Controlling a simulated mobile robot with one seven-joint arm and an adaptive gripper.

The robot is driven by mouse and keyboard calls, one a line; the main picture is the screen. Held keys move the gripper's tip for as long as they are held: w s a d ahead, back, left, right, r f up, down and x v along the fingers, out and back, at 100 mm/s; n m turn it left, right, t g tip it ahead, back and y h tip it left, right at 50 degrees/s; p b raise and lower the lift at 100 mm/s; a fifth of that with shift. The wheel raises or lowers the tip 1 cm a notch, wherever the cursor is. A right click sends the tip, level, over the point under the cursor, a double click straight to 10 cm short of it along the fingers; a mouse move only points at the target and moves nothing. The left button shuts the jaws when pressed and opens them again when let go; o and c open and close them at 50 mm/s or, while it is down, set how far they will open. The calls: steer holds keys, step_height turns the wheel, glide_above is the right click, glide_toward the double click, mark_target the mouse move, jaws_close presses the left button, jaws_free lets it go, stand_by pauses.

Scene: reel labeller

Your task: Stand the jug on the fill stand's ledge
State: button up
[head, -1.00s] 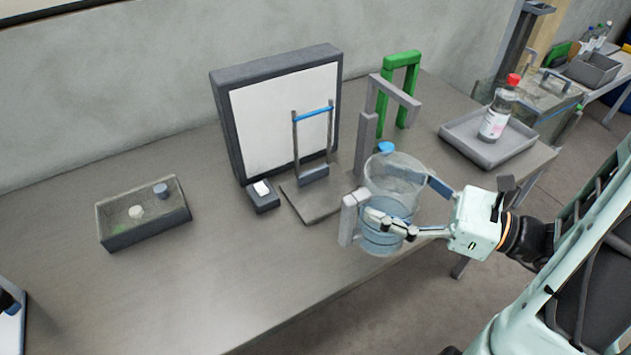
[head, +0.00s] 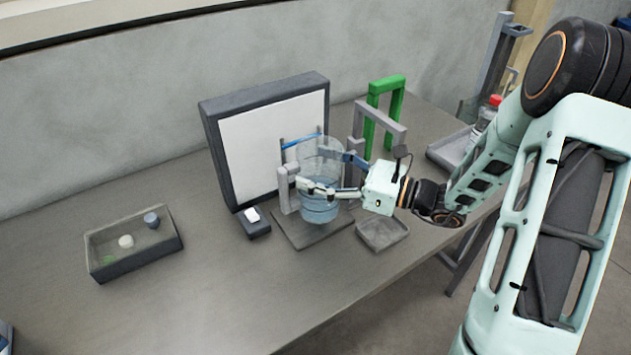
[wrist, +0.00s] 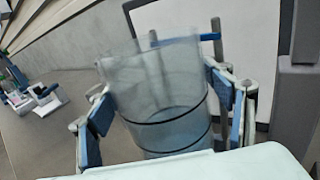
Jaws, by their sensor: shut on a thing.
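The jug (head: 320,206) is clear, with bluish contents and a grey handle on its left in the head view. My gripper (head: 328,174) is shut around its sides and holds it upright. In the wrist view the jug (wrist: 160,85) sits between the two blue-padded fingers. The jug is in front of a stand with a blue crossbar (head: 291,144), over a flat grey plate (head: 292,232). I take this to be the fill stand. Its ledge is mostly hidden behind the jug. I cannot tell whether the jug touches it.
A white panel in a dark frame (head: 235,150) stands behind. A grey arch (head: 385,123), a green arch (head: 388,84) and a shallow grey tray (head: 383,235) are to the right. A small dark box (head: 256,229) and an open bin (head: 140,262) are left.

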steer(key=shift+f, duration=2)
steer(key=shift+w+a+f, duration=0.25)
steer(key=shift+w+f, duration=0.05)
steer(key=shift+f, duration=0.15)
steer(key=o, duration=1.7)
steer(key=shift+f, duration=0.1)
steer(key=shift+c, duration=0.2)
steer(key=shift+r, duration=0.2)
steer(key=b+v, duration=0.1)
steer(key=v, duration=1.1)
